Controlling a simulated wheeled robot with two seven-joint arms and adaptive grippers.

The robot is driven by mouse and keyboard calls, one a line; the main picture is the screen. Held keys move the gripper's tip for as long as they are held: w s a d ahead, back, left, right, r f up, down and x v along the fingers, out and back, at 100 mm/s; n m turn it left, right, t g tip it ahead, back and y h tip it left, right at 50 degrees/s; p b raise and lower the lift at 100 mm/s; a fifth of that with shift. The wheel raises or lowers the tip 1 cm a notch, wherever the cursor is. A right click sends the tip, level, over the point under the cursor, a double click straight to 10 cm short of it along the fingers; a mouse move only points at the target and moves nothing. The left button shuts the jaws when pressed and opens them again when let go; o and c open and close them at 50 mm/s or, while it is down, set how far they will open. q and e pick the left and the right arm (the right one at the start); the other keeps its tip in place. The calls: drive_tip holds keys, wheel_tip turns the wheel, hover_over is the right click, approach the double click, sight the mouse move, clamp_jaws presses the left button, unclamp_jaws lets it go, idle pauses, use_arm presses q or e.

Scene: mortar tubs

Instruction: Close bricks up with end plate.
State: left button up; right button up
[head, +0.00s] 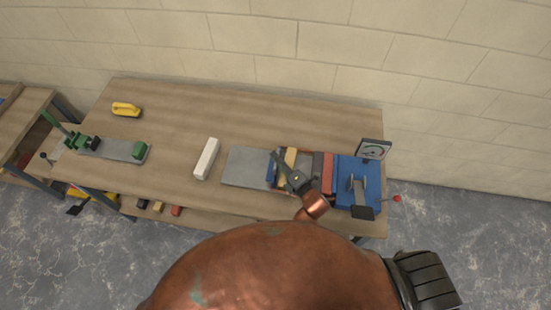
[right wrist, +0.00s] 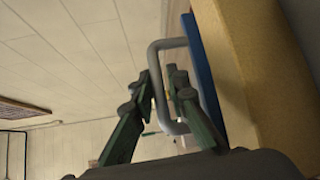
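The blue end plate (head: 271,172) stands upright at the left end of a row of bricks, partly hidden by my right gripper. It also shows edge-on in the right wrist view (right wrist: 203,70), with a grey U-shaped handle (right wrist: 157,85). A yellow brick (head: 290,157) is right behind the plate. A grey brick and a red brick (head: 327,170) follow to the right. My right gripper (head: 278,158) is at the plate; in the right wrist view its fingers (right wrist: 160,85) are drawn in on either side of the handle bar. My left gripper is out of view.
A blue clamp fixture (head: 346,170) with a dial gauge (head: 373,149) stands at the bench's right end. A grey bed (head: 245,167) lies left of the plate. A white block (head: 206,158), a yellow-handled tool (head: 126,109) and a green device (head: 80,141) are further left.

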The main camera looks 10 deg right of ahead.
drive_tip(key=shift+o, duration=1.4)
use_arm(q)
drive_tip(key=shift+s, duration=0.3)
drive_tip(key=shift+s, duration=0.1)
use_arm(e)
drive_tip(key=v, duration=1.2)
drive_tip(key=shift+a+f, duration=0.1)
drive_tip(key=shift+a, duration=0.05)
